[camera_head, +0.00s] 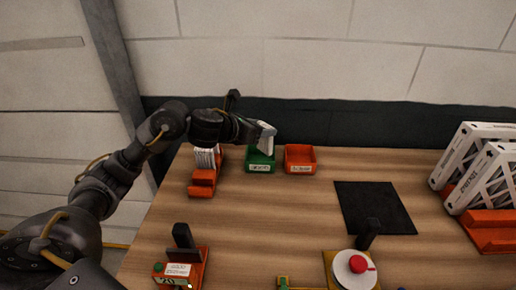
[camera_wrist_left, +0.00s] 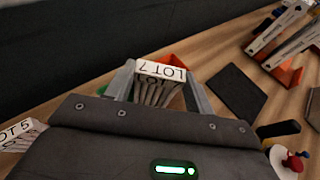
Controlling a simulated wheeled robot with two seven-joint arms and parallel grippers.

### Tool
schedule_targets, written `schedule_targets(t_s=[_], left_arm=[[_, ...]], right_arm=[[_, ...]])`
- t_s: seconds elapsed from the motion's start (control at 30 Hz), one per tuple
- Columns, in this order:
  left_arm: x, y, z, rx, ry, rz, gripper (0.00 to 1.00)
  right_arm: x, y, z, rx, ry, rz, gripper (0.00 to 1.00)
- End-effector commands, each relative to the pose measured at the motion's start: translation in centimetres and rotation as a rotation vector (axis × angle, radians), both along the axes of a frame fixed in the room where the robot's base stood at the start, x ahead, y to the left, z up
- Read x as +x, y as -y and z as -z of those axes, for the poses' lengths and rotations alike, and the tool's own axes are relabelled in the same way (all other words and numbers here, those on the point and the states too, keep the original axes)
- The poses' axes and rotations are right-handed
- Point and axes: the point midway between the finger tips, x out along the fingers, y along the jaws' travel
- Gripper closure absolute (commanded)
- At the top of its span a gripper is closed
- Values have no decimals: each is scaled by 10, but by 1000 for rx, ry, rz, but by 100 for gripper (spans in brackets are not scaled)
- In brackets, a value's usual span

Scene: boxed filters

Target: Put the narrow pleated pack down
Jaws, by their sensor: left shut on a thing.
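My left gripper (camera_head: 264,134) is shut on the narrow pleated pack (camera_head: 266,138), white and held above the green bin (camera_head: 261,165). In the left wrist view the pack (camera_wrist_left: 160,86) sits between the two fingers, its label reading LOT 7. The gripper body hides its lower part. The green bin is on the table, with an orange bin (camera_head: 300,166) close to its right. Whether the pack touches the green bin cannot be told. My right gripper is not in view.
Another pack (camera_head: 206,158), LOT 5 in the wrist view (camera_wrist_left: 18,132), stands in an orange rack (camera_head: 202,182) at left. A black mat (camera_head: 374,208) lies bare. Large white framed filters (camera_head: 478,165) stand at right. A red-knobbed device (camera_head: 355,268) is in front.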

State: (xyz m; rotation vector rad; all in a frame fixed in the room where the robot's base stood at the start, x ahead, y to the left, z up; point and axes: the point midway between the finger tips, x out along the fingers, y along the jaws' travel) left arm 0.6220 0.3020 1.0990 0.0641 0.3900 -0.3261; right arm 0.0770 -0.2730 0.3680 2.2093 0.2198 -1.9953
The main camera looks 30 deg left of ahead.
Motion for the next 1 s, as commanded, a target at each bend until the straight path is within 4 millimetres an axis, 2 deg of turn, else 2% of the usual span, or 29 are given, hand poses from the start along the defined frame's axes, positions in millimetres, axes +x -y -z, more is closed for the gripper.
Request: schedule_targets(t_s=[0.03,0.13,0.33,0.57,0.83,1.0], left_arm=[[10,-9,9,-5,-6,-5,84],[21,-18,31,-4,-7,-2,84],[38,-30,51,-3,-2,2,84],[41,-33,57,0,1,2,84],[44,-35,88,-3,-3,3,84],[45,-36,93,2,2,3,84]], right_arm=[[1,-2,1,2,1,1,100],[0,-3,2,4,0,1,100],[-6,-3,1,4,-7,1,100],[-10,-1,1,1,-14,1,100],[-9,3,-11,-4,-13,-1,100],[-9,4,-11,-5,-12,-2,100]])
